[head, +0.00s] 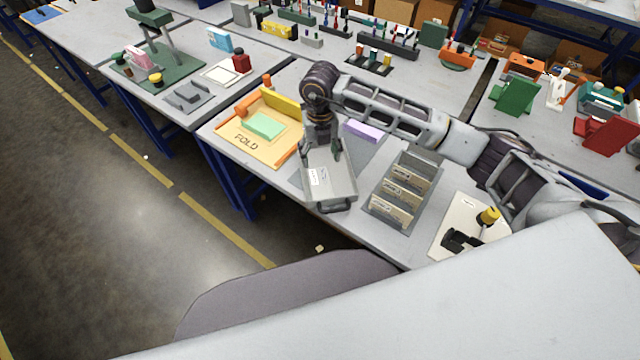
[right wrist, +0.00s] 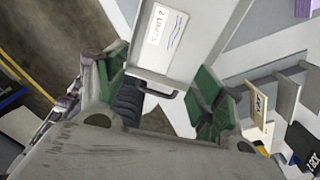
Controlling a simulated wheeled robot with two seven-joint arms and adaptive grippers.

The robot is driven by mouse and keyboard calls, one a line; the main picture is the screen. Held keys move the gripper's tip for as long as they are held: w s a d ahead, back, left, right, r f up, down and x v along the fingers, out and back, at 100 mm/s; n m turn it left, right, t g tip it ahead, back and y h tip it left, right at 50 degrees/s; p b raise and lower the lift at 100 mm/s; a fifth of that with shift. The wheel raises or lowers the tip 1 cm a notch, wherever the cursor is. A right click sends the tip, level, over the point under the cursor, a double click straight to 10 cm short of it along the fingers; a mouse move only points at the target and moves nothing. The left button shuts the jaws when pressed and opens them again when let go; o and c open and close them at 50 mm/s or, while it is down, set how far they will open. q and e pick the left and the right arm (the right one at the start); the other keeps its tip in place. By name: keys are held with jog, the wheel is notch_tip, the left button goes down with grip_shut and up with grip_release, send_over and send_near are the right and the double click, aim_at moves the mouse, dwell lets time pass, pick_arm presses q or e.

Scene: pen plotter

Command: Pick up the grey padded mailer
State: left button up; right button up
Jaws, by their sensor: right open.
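The grey padded mailer (head: 330,186) is a flat grey piece with a white label and a dark loop at its near edge. It lies on the table near the front edge. It also shows in the right wrist view (right wrist: 195,50), its label reading "2 LINES". My right gripper (head: 322,152) is open over the mailer's far part in the head view. In the right wrist view its green-padded fingers (right wrist: 160,78) stand apart on either side of the mailer. Contact cannot be told. My left gripper is not in view.
A FOLD board (head: 240,143) with a green pad lies left of the mailer. A grey rack (head: 381,208) with several tan cards stands close on the right. A purple block (head: 362,131) lies behind. A white board (head: 455,222) with a yellow-topped piece is farther right.

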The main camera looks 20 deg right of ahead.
jog(key=shift+f, duration=0.1)
dwell(0.4)
send_over(320, 183)
jog(key=shift+s+f+p, duration=0.1)
jog(key=shift+f+p, duration=0.3)
jog(key=shift+f, duration=3.85)
jog(key=shift+w+f+p, duration=0.2)
jog(key=shift+f+p, duration=0.35)
jog(key=shift+f, duration=1.6)
jog(key=shift+s+f, duration=0.1)
jog(key=shift+f, duration=0.35)
